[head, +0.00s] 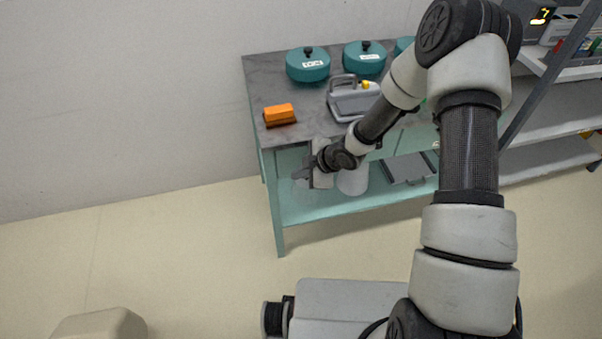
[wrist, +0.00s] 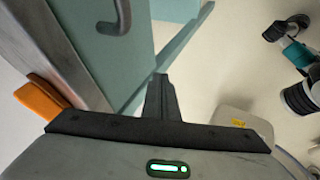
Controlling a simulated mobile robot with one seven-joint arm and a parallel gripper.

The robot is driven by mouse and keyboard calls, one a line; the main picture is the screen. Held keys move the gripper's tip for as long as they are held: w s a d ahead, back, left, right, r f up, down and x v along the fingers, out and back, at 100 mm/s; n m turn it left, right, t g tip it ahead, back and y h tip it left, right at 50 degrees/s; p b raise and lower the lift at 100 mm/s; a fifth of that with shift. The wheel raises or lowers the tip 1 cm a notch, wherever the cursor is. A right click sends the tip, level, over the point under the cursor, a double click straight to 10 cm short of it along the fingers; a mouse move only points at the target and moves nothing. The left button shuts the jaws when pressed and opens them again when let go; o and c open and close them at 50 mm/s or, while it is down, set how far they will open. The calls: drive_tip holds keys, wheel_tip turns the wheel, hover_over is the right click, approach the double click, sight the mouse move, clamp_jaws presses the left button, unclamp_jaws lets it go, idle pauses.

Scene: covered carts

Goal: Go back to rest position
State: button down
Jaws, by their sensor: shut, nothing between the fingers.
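My gripper (head: 300,174) shows in the head view in front of the teal cart's front left side, below the level of its top. In the wrist view my gripper (wrist: 161,82) has its fingers together with nothing between them. The arm reaches from the right of the head view, bends at the top and comes down to the left. The cart (head: 279,215) has a grey worn top. An orange block (head: 279,113) lies at the left of that top; an orange piece (wrist: 42,97) also shows at the left of the wrist view.
Teal lidded pots (head: 307,64) stand at the back of the cart top, with a grey handled device (head: 351,98) in front. A white cylinder (head: 353,180) and a grey tray (head: 408,168) are lower down. Shelving (head: 548,162) stands at right.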

drive_tip(key=p+v, duration=0.2)
drive_tip(key=v, duration=0.8)
drive_tip(key=shift+p, duration=0.35)
drive_tip(key=d+r+m+t+h+p, duration=0.1)
drive_tip(key=d+r+m+h+p, duration=0.15)
drive_tip(key=d+r, duration=0.45)
drive_tip(key=d+r+m+h+p, duration=0.1)
drive_tip(key=d+r+m+h, duration=0.25)
drive_tip(key=r, duration=0.75)
drive_tip(key=d+r+m+t+h+p, duration=0.1)
drive_tip(key=d+r+m+h+p, duration=0.15)
drive_tip(key=d+r, duration=0.45)
drive_tip(key=s+r+m+p, duration=0.3)
drive_tip(key=s+r+m, duration=0.4)
drive_tip(key=s+r, duration=0.5)
drive_tip(key=s+a+r+m+y+p, duration=0.2)
drive_tip(key=s+r+m, duration=0.3)
drive_tip(key=s+r, duration=0.3)
drive_tip(key=shift+s+a+r, duration=0.15)
drive_tip(key=shift+s+a, duration=0.65)
drive_tip(key=shift+s, duration=0.25)
